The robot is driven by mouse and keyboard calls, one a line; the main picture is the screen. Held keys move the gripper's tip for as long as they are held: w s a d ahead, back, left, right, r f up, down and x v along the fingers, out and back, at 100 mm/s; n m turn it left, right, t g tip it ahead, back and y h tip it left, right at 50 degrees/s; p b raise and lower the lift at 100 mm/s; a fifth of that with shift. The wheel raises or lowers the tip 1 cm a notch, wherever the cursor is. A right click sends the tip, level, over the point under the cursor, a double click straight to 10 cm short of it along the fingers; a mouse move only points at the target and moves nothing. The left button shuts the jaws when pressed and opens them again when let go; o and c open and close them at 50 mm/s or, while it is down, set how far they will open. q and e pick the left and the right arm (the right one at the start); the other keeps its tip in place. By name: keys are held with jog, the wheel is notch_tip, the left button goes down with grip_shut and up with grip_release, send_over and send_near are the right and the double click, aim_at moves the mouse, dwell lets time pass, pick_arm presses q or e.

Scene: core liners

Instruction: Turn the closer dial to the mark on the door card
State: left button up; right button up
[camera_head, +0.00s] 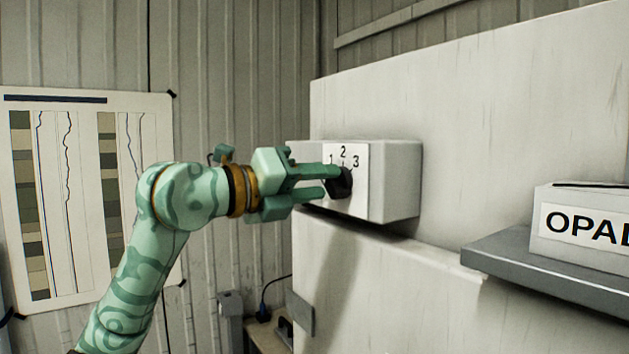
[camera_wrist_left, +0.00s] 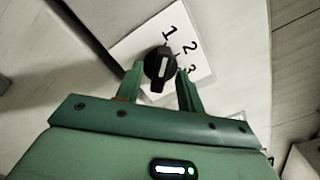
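The closer dial is a black round knob (camera_head: 343,184) on a white plate (camera_head: 361,203) marked 1, 2 and 3, on the front of a pale box (camera_head: 395,180) on the door. My left gripper (camera_head: 331,181) is at the dial, one finger above the other. In the left wrist view its fingertips (camera_wrist_left: 160,75) stand on either side of the knob (camera_wrist_left: 159,62), apart, with narrow gaps seeming to show. Which number the dial points to is not clear. I see no door card that I can make out. My right gripper is not in view.
The pale door panel (camera_head: 480,130) fills the right side. A grey shelf (camera_head: 540,268) juts out at lower right, bearing a box labelled "OPAL" (camera_head: 580,222), cut off by the frame. A chart (camera_head: 85,190) hangs on the corrugated wall at left. A low table with a cable stands below.

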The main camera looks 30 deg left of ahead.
pick_arm(q)
grip_shut()
jog(key=shift+m, duration=0.3)
jog(key=m+b, duration=0.1)
jog(key=m, duration=0.2)
jog(key=shift+m, duration=0.3)
jog(key=shift+d+m, duration=0.1)
jog(key=shift+m, duration=2.1)
grip_release()
jog(key=shift+s, duration=0.1)
